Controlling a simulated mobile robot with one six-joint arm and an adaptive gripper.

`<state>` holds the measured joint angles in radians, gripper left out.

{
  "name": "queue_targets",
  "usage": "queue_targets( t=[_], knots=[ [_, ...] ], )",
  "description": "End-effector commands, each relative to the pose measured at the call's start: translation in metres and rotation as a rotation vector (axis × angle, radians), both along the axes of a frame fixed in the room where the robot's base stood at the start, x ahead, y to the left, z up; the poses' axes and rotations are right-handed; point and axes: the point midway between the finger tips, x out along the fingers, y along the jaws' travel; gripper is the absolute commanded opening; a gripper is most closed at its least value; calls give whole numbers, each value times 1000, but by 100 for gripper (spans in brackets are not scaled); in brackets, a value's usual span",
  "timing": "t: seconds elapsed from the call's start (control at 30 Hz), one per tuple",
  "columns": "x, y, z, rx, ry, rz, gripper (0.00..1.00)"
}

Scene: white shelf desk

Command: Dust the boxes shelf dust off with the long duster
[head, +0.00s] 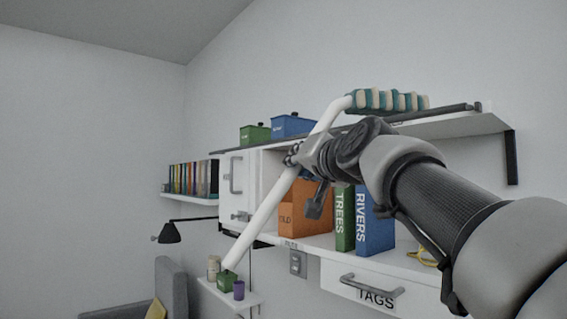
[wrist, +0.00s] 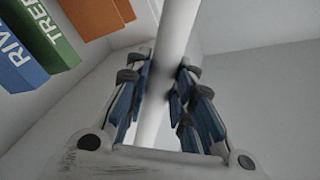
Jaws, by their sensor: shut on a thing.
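The long duster has a white handle (head: 262,218) and a teal-and-cream striped head (head: 388,100). My gripper (head: 300,165) is shut on the handle. In the wrist view the white handle (wrist: 173,40) runs between the blue-padded fingers of my gripper (wrist: 167,78). The handle slants from lower left to upper right and bends near its top. The duster head is level, over the right part of the top shelf (head: 470,124) in the picture; I cannot tell if it touches. A green box (head: 255,133) and a blue box (head: 292,125) stand on that shelf's left part. I cannot make out dust.
Below are an orange binder (head: 303,222), a green TREES book (head: 345,225) and a blue RIVERS book (head: 375,235). A TAGS drawer (head: 350,287) hangs underneath. A black lamp (head: 170,233), a small shelf (head: 225,297) with small containers and a grey chair (head: 172,285) are at left.

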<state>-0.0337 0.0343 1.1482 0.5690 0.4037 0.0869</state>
Motion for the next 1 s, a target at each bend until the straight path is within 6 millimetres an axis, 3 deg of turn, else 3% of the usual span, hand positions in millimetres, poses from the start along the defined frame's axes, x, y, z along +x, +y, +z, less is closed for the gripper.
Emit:
queue_targets(
  t=[1.0],
  knots=[
    [-5, 6, -13, 0, -1, 2, 0]
  ],
)
